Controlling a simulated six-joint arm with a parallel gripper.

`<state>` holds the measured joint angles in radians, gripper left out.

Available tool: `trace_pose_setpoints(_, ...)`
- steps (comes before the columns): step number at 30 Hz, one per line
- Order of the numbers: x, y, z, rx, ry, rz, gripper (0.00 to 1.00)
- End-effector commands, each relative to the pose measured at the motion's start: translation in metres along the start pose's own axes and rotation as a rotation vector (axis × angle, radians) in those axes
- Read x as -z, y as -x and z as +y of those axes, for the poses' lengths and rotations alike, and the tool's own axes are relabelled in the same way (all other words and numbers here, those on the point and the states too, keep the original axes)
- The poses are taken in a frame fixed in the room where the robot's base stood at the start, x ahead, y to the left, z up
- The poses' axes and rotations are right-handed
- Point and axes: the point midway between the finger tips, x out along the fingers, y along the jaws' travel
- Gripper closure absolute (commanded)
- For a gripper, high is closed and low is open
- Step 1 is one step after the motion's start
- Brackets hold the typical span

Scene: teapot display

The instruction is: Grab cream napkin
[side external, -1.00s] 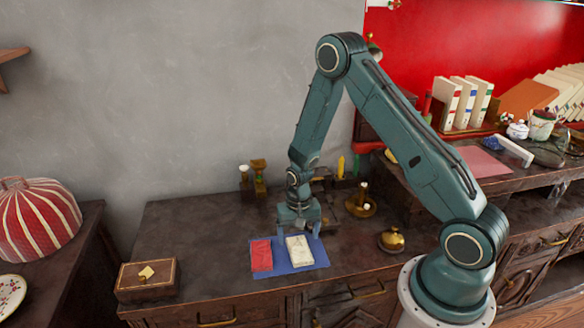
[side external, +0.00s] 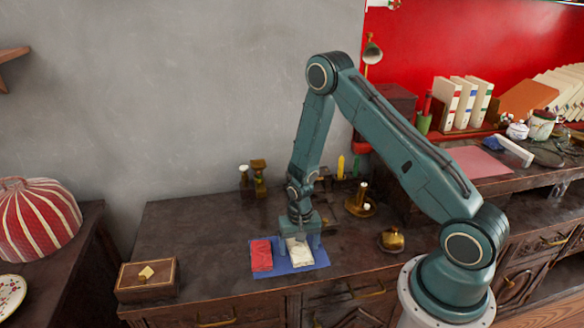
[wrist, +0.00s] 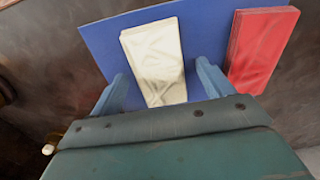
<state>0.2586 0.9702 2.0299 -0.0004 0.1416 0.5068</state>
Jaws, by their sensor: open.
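The cream napkin (side external: 300,251) is a folded pale rectangle lying on a blue mat (side external: 296,269) on the dark wooden cabinet top. A red napkin (side external: 261,255) lies on the same mat to its left. In the wrist view the cream napkin (wrist: 155,58) lies ahead between my finger lines, with the red napkin (wrist: 258,48) to the right. My gripper (wrist: 163,88) is open and points down, one finger on each side of the cream napkin's near end. I cannot tell whether the fingers touch the mat. The napkin's near end is partly hidden by my gripper body.
A wooden box (side external: 147,280) stands to the left on the cabinet. A brass candle holder (side external: 361,202) and a small brass pot (side external: 391,240) stand to the right.

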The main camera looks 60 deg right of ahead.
Motion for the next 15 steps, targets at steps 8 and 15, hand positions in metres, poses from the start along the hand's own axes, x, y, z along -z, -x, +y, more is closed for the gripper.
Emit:
trace_pose_setpoints(8, 0.0000, 0.0002, 0.0000, 0.000, 0.000, 0.000, 0.59)
trace_pose_setpoints(15, 0.0001, 0.0003, -0.0001, 0.000, 0.000, 0.000, 0.69)
